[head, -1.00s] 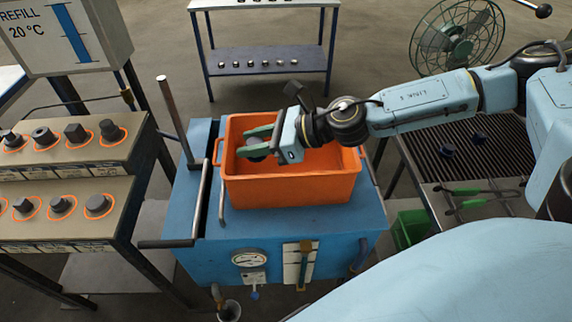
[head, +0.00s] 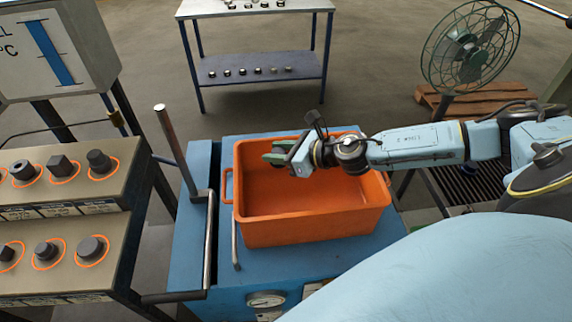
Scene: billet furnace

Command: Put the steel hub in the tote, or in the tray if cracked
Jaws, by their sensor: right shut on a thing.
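My right gripper (head: 275,153), with green fingers, is over the back left part of the orange tote (head: 316,226). It is shut on a small dark grey piece, which I take to be the steel hub (head: 282,147); the fingers hide most of it. I cannot tell whether it is cracked. The visible floor of the tote is bare. The tote sits on a blue cart. My left gripper is not in view. I cannot make out a tray.
A stepped rack (head: 65,221) with several dark metal parts in orange rings stands at left. An upright metal post (head: 176,150) rises beside the tote. A table (head: 258,66) with small parts stands behind, and a fan (head: 470,45) at back right.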

